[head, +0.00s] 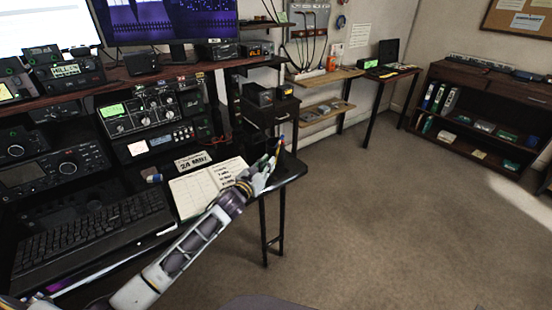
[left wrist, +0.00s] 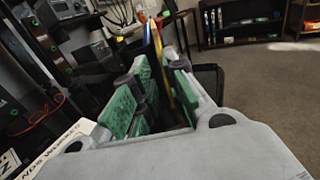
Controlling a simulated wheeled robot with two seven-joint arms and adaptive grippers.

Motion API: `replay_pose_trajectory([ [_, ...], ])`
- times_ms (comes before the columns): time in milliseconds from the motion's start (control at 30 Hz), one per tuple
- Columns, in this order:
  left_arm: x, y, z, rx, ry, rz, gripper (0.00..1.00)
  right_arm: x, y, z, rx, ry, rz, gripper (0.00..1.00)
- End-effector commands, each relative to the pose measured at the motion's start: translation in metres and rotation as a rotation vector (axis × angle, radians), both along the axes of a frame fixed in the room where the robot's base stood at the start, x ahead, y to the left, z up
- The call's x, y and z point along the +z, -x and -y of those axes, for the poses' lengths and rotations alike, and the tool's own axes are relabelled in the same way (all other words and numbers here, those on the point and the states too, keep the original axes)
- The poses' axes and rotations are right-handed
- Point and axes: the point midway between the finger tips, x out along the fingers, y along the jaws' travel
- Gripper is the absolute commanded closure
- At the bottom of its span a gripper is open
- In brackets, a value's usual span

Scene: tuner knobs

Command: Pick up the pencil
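My left gripper (head: 270,160) reaches over the right end of the desk (head: 290,171), beyond the open notebook (head: 205,187). In the left wrist view its green-padded fingers (left wrist: 163,92) stand apart with a dark gap between them. A yellow pencil (left wrist: 158,50) stands upright, slightly tilted, beyond and between the fingertips; its lower part runs down close to the right finger. I cannot tell whether it touches that finger. In the head view a small yellow and blue patch (head: 267,150) shows at the fingertips. The pencil's lower end is hidden. My right gripper is not in view.
A keyboard (head: 85,235) and radio units (head: 155,110) fill the desk to the left. A 24 MHz card (head: 193,161) stands behind the notebook. Shelves (head: 480,115) stand far right. The carpet (head: 370,220) right of the desk is clear.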

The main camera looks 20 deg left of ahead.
Motion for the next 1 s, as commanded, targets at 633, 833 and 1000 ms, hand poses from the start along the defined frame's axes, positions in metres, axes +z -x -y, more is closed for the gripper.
replay_pose_trajectory([
  [633, 0.002, -0.017, 0.005, 0.000, 0.003, 0.000, 0.86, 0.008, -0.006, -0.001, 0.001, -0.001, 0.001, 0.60],
  [833, 0.004, -0.032, 0.010, 0.000, 0.002, 0.000, 0.86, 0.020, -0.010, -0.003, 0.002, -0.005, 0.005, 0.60],
  [1000, 0.004, -0.044, 0.012, 0.001, 0.001, 0.000, 0.86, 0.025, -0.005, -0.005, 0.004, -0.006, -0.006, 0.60],
])
